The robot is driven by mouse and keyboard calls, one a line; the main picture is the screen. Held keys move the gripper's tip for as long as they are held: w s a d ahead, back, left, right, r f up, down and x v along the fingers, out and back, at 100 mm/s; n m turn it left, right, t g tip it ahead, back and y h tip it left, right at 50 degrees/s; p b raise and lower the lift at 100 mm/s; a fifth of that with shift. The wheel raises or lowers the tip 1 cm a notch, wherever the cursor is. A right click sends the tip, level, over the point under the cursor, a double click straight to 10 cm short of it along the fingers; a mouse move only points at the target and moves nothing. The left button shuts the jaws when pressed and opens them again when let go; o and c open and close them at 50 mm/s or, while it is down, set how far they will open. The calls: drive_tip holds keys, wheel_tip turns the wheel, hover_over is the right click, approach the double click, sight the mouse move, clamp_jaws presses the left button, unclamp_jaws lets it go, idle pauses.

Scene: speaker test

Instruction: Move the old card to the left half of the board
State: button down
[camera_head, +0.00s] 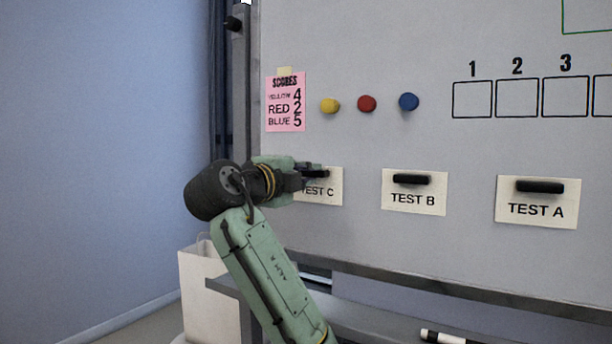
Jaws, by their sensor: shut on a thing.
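The whiteboard (440,155) fills the right side of the view. Three white cards with black handles hang in a row on its lower part: TEST C (328,192), TEST B (413,200) and TEST A (537,211). My gripper (316,171) is at the TEST C card and shut on its black handle. The gripper hides the upper left of this card. A pink SCORES card (286,103) is fixed at the board's upper left, listing a partly unreadable first line with 4, RED 2 and BLUE 5. No card is labelled old.
Yellow (330,106), red (367,104) and blue (408,102) magnets sit right of the scores card. Numbered boxes (517,98) are drawn at upper right. A marker (442,337) lies on the tray below. A white bin (203,290) stands at lower left.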

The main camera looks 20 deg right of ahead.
drive_tip(key=shift+w+d, duration=0.25)
drive_tip(key=shift+d, duration=0.05)
idle(0.4)
drive_tip(key=c, duration=1.5)
unclamp_jaws()
drive_tip(key=shift+c, duration=0.2)
drive_tip(key=shift+o, duration=0.3)
drive_tip(key=o, duration=0.4)
drive_tip(key=shift+c, duration=0.2)
drive_tip(key=shift+b+v, duration=0.6)
drive_tip(key=shift+v, duration=0.6)
drive_tip(key=shift+b+v, duration=0.9)
drive_tip(key=shift+v, duration=1.4)
